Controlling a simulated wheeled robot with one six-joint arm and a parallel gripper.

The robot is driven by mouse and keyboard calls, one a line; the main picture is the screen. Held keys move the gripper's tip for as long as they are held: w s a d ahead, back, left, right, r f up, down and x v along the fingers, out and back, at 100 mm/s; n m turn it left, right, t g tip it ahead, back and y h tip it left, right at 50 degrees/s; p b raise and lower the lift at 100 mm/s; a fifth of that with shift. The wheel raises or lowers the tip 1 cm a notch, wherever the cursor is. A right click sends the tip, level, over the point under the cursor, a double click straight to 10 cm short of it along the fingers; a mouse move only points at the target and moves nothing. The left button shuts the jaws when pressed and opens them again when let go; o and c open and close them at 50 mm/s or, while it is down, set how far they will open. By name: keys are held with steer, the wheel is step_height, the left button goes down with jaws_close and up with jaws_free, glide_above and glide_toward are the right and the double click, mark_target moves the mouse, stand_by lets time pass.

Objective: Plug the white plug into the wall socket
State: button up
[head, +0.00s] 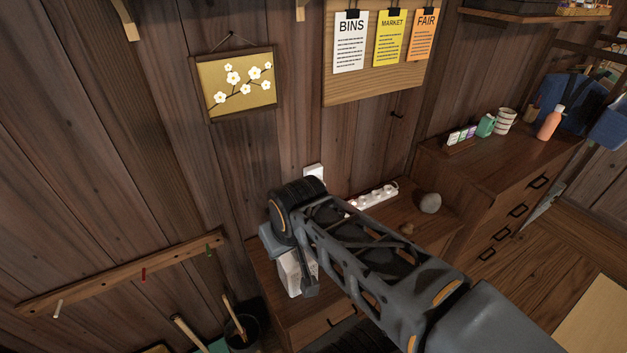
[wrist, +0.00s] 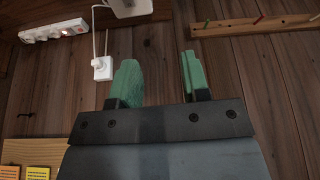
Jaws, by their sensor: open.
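The wall socket (wrist: 103,76) is a small white plate on the wood wall, left of my fingers in the wrist view. It also shows in the head view (head: 314,170), just above my arm. The white plug (wrist: 99,63) sits at the socket's face, with its white cord (wrist: 94,30) leading off it. I cannot tell how deep it is seated. My gripper (wrist: 160,65) is open, its two green fingers apart with only bare wall between them. The fingers are beside the plug, not around it. In the head view my arm hides the fingers and plug.
A white power strip (head: 372,196) lies on the low cabinet (head: 440,215), near a grey stone (head: 430,203). A white appliance (head: 296,274) stands partly behind my arm. A peg rail (head: 120,273) is at left. A framed picture (head: 236,83) hangs above.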

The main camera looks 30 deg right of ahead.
steer(key=shift+o, duration=0.2)
steer(key=shift+s, duration=0.1)
steer(key=shift+o, duration=0.9)
steer(key=shift+d, duration=0.1)
steer(key=shift+o, duration=1.1)
steer(key=w+d+b, duration=0.3)
steer(key=w+d, duration=0.2)
steer(key=w, duration=0.3)
steer(key=shift+w+r+b, duration=0.3)
steer(key=shift+b, duration=0.1)
steer(key=w+d+f+b, duration=0.3)
steer(key=w+d, duration=0.3)
steer(key=d, duration=0.5)
steer(key=w+d+f+b, duration=0.2)
steer(key=w+d, duration=0.5)
steer(key=d, duration=0.4)
steer(key=shift+d+f+m+b, duration=0.3)
steer(key=shift+f+m+b, duration=0.1)
steer(key=shift+f, duration=0.05)
steer(key=shift+w, duration=0.1)
glide_above(319, 185)
steer(key=s+d, duration=0.1)
steer(key=s, duration=0.2)
step_height(319, 185, down, 8)
